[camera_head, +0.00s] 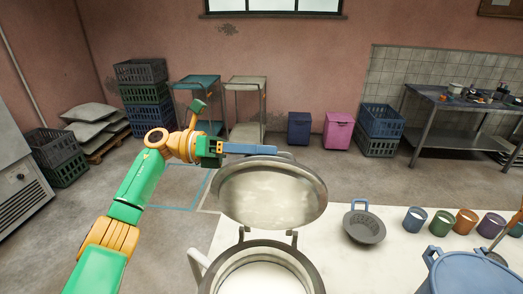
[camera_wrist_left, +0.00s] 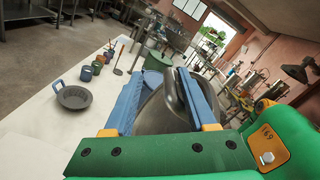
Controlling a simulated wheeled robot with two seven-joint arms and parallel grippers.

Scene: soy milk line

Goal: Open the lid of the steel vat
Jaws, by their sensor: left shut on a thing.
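The steel vat (camera_head: 221,281) stands at the bottom middle of the head view, its round mouth uncovered and white liquid inside. Its lid (camera_head: 270,197) is raised steeply at the back on the hinge arms, with its wet, whitish-streaked underside facing me. My left gripper (camera_head: 262,150) is at the upper edge of the lid, behind it, shut on it. Whether the fingers hold a handle or the rim is hidden. In the left wrist view, the blue fingers of my left gripper (camera_wrist_left: 161,78) flank the grey lid (camera_wrist_left: 165,112). My right gripper is not in view.
On the white counter (camera_head: 350,270), right of the vat, are a grey strainer (camera_head: 364,228), several coloured cups (camera_head: 441,223) and a blue pot (camera_head: 470,275). Crates (camera_head: 145,95), trolleys (camera_head: 245,100) and bins (camera_head: 338,131) stand far back. The floor behind the lid is clear.

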